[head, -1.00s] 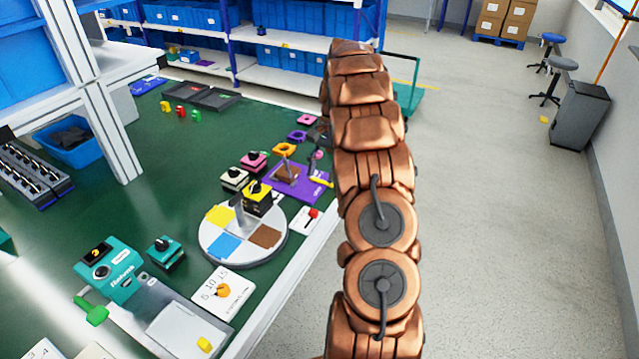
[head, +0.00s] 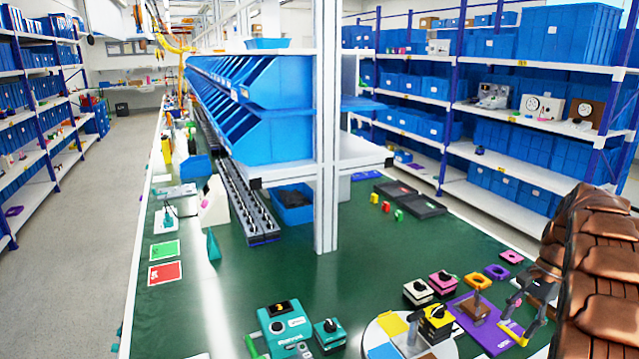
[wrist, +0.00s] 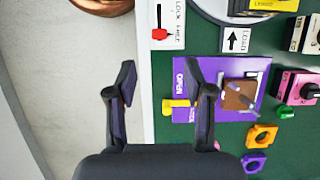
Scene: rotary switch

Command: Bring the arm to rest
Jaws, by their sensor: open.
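My gripper (wrist: 160,90) is open and empty in the wrist view, its two dark fingers apart above the table's edge. In the head view my gripper (head: 518,310) shows partly beside my copper arm at the right. Below the right finger is a purple plate (wrist: 262,72) with a brown block (wrist: 238,95) on it. A yellow piece (wrist: 176,103) lies at the plate's edge, between the fingers in the picture. I cannot tell how high the gripper is above it.
Rotary switches stand nearby: a yellow one (head: 436,322), a pink one (head: 443,283) and a teal one (head: 329,335). A round turntable (head: 372,335) is at the front. Blue bins (head: 270,130) and a white post (head: 327,130) rise from the green table (head: 240,285). Floor beside the table is clear.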

